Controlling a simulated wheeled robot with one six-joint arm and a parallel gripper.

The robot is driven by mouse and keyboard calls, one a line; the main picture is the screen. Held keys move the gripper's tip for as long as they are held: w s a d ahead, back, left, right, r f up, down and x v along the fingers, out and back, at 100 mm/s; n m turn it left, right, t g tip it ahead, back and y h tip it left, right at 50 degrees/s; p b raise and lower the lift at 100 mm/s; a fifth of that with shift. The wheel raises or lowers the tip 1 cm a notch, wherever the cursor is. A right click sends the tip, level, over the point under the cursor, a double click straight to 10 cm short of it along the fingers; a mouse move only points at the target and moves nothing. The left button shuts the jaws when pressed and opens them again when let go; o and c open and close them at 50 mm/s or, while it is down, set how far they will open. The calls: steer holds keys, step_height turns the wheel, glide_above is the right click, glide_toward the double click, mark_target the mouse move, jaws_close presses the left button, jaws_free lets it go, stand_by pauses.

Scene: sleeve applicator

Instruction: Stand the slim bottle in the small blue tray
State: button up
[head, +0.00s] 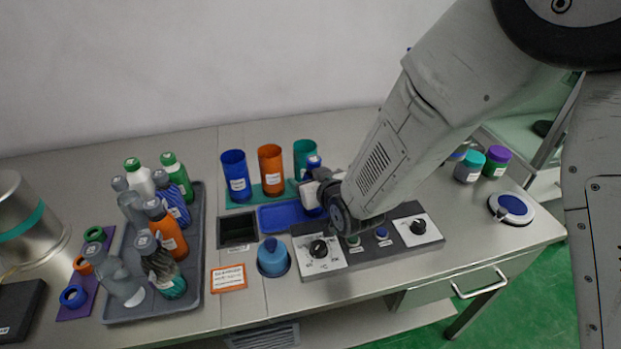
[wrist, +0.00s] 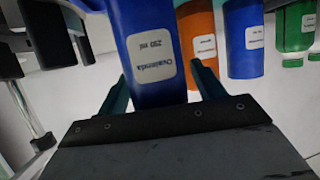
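The slim bottle (wrist: 140,40) is blue with a white label. In the wrist view it stands large between the two fingers of my gripper (wrist: 160,75), which look closed on its sides. The label reads upside down in that view. In the head view the slim bottle (head: 313,162) is upright at the right end of the small blue tray (head: 278,217). My gripper (head: 322,190) is around it there and hides much of it. I cannot tell whether its base touches the tray floor.
Blue (head: 236,176), orange (head: 270,170) and teal (head: 304,155) cups stand behind the tray. A dark square bin (head: 238,230) is left of it. A control panel (head: 370,262) with knobs lies in front, right. A grey tray (head: 197,290) of several bottles stands left.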

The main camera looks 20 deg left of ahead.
steer(key=v, duration=1.2)
steer(key=shift+r, duration=0.2)
steer(key=d+r+m+g+h, duration=0.1)
steer(key=d+r+m+h, duration=0.2)
steer(key=d, duration=0.7)
steer(key=d+r+m+g+h, duration=0.1)
steer(key=d+r+g+h, duration=0.3)
steer(key=d, duration=0.6)
steer(key=s+d+r+m+g+h, duration=0.1)
steer(key=s+d+r, duration=0.3)
steer(key=s+d, duration=0.4)
steer(key=s+d+r+m+g+h, duration=0.1)
steer(key=s+d+r+m+g, duration=0.1)
steer(key=s+d, duration=0.7)
steer(key=s+r+m, duration=0.1)
steer(key=s, duration=0.1)
steer(key=shift+s+r+m+g, duration=0.25)
steer(key=shift+r+m+g, duration=0.05)
steer(key=shift+r+g, duration=0.1)
